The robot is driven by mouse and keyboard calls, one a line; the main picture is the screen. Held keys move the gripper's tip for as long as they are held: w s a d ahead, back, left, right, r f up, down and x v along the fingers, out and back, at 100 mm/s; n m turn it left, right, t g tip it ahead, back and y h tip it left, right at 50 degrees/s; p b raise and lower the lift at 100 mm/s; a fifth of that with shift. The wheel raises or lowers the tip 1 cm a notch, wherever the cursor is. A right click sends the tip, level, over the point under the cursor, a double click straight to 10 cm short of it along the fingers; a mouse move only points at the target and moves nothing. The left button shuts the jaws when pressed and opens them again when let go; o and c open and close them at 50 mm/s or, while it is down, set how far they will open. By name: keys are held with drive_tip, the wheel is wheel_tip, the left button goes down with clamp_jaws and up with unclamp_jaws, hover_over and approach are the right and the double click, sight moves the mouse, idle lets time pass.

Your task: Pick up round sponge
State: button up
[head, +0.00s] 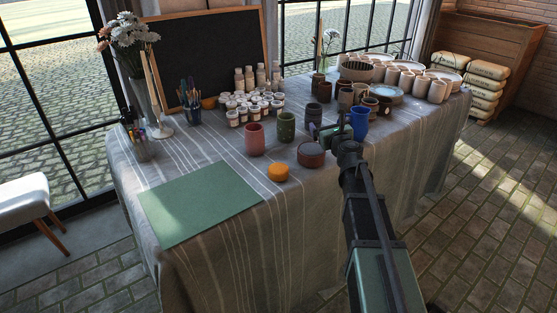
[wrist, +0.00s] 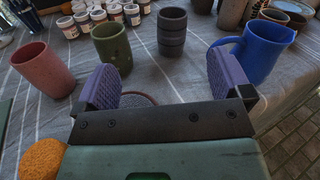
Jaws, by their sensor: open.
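The round sponge (head: 278,172) is a small orange, rough-textured puck lying on the cloth near the table's front edge, right of the green mat. In the wrist view it shows at the lower left (wrist: 42,158), partly cut off by my gripper's body. My gripper (head: 325,131) is open and empty, with its purple ribbed fingers (wrist: 163,68) spread apart. It is above the table, to the right of the sponge and farther back. The sponge is outside the space between the fingers.
A low reddish-brown pot (head: 311,155) stands right of the sponge, partly hidden below my gripper in the wrist view. A pink cup (head: 254,139), green cup (head: 286,126), dark ribbed cup (wrist: 172,32) and blue mug (head: 359,123) stand close by. The green mat (head: 200,203) is bare.

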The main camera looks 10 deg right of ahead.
drive_tip(key=a+r+n+g+y+p, duration=0.1)
drive_tip(key=a+r+n+y+p, duration=0.3)
drive_tip(key=a+r, duration=0.35)
drive_tip(key=n+g+p, duration=0.9)
drive_tip(key=n, duration=1.4)
hover_over(279, 168)
drive_tip(key=a, duration=0.3)
wheel_tip(279, 168, down, 3)
drive_tip(key=d+f+n+g+h+b, duration=0.1)
drive_tip(key=f+n+b, duration=0.1)
drive_tip(key=f+n, duration=0.1)
drive_tip(key=s+d+f+n+g+h+b, duration=0.1)
drive_tip(key=f+n+b, duration=0.1)
drive_tip(key=f+n, duration=0.1)
drive_tip(key=s+d+f+n+g+h+b, duration=0.1)
drive_tip(key=d+f+n+b, duration=0.1)
drive_tip(key=f+n, duration=0.2)
drive_tip(key=shift+g+h+b, duration=0.3)
drive_tip(key=shift+w+f+b, duration=0.2)
drive_tip(key=shift+f+b, duration=0.1)
drive_tip(key=shift+f, duration=0.05)
drive_tip(key=shift+r, duration=0.1)
drive_tip(key=b+x, duration=0.4)
drive_tip(key=x, duration=0.1)
drive_tip(key=shift+w+a+b, duration=0.1)
drive_tip(key=shift+a+b, duration=0.2)
drive_tip(key=shift+r, duration=0.1)
drive_tip(key=shift+c, duration=0.2)
drive_tip(key=c, duration=1)
